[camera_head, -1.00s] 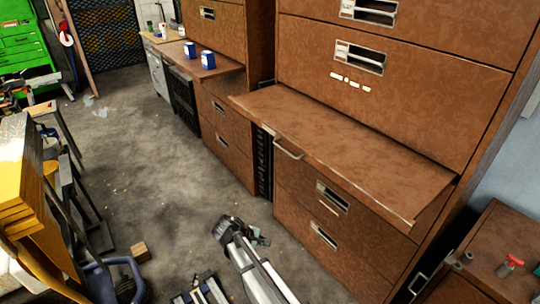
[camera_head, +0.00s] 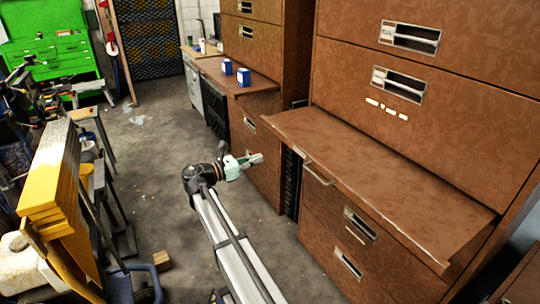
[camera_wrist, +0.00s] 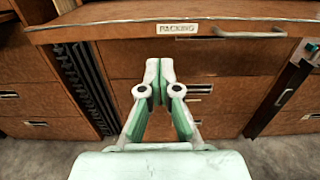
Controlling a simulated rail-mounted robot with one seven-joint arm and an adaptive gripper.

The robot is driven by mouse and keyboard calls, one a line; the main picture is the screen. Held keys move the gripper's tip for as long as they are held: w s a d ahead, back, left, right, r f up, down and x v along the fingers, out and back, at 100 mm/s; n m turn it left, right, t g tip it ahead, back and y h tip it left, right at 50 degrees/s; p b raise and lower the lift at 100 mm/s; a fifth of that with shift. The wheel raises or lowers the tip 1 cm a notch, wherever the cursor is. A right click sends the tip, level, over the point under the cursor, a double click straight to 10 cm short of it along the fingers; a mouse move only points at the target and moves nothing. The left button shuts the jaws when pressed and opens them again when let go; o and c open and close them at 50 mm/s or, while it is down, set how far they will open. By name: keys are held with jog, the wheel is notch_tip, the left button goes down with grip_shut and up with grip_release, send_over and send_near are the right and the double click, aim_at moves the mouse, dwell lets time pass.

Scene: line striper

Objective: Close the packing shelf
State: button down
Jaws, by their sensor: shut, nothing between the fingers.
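The packing shelf (camera_head: 385,175) is a bare brown board sticking out from the near cabinet, so it stands open. In the wrist view, its front edge (camera_wrist: 110,32) runs across the top, with a PACKING label and a metal bar handle (camera_wrist: 250,34) right of the label. The handle also shows in the head view (camera_head: 319,176). My gripper (camera_head: 255,159) is pale green, shut and empty. In the wrist view, its fingertips (camera_wrist: 160,70) appear below the label and left of the handle, apart from the shelf; the exact gap is unclear.
Drawers (camera_head: 360,225) lie below the shelf, with a dark slatted rack (camera_head: 290,183) beside them. A farther shelf holds two blue boxes (camera_head: 243,77). Yellow boards (camera_head: 55,185) and stands crowd the left. Grey floor (camera_head: 150,150) is open between.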

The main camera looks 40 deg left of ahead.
aim_at(347, 128)
jog(key=p+x, duration=0.3)
jog(key=x, duration=1)
jog(key=shift+w, duration=0.15)
jog(key=x, duration=2.8)
jog(key=shift+w, duration=0.1)
jog(key=shift+w+r, duration=0.1)
jog(key=shift+w, duration=0.15)
jog(key=shift+s, duration=0.1)
jog(key=b+v, duration=0.1)
jog(key=v, duration=1.2)
jog(key=shift+d+b, duration=0.1)
jog(key=shift+b, duration=0.25)
jog(key=shift+s+a, duration=0.25)
jog(key=shift+s, duration=0.35)
